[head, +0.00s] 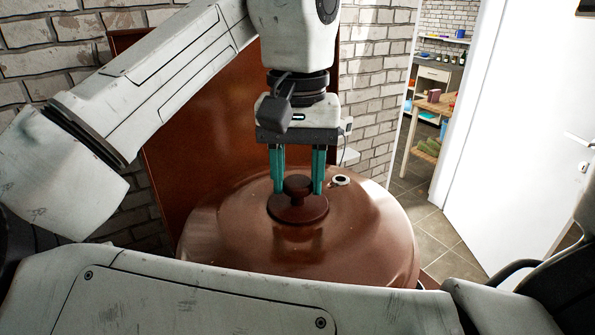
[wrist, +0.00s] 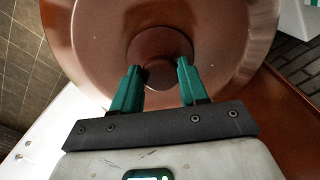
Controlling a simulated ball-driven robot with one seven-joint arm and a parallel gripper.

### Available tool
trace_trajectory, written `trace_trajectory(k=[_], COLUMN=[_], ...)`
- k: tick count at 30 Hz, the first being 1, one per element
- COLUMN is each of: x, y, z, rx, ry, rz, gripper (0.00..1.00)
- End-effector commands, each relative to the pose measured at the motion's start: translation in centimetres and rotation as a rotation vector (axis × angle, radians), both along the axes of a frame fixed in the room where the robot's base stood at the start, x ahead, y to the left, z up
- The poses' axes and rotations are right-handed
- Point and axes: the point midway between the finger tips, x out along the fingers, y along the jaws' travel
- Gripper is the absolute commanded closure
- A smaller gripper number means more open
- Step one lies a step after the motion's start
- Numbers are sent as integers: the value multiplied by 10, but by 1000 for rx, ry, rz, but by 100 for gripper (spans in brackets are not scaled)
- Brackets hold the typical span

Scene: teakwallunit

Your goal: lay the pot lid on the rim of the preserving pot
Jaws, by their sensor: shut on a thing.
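The pot lid (head: 240,225) is a large, shiny brown dome with a dark brown knob (head: 298,190) on a round base. My gripper (head: 298,185) points down with its green fingers shut on the knob, one on each side. In the wrist view the lid (wrist: 95,40) fills the upper part, and the gripper (wrist: 159,72) has its fingertips against the knob (wrist: 158,73). The preserving pot cannot be made out. I cannot tell whether the lid is resting on something or held up.
A brown upright panel (head: 190,150) stands behind the lid against a white brick wall (head: 375,95). A white door (head: 520,120) stands open at the right, with a tiled floor (head: 432,235) beyond. A small white round piece (head: 340,180) shows on the lid beside the knob.

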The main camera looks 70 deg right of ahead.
Motion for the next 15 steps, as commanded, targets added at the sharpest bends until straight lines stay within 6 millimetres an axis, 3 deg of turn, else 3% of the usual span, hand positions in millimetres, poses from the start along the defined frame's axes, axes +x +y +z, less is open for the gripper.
trace_trajectory(k=[15], x=[0], y=[0], z=[-7], rx=[-1], ry=[0], rz=[0], gripper=[100])
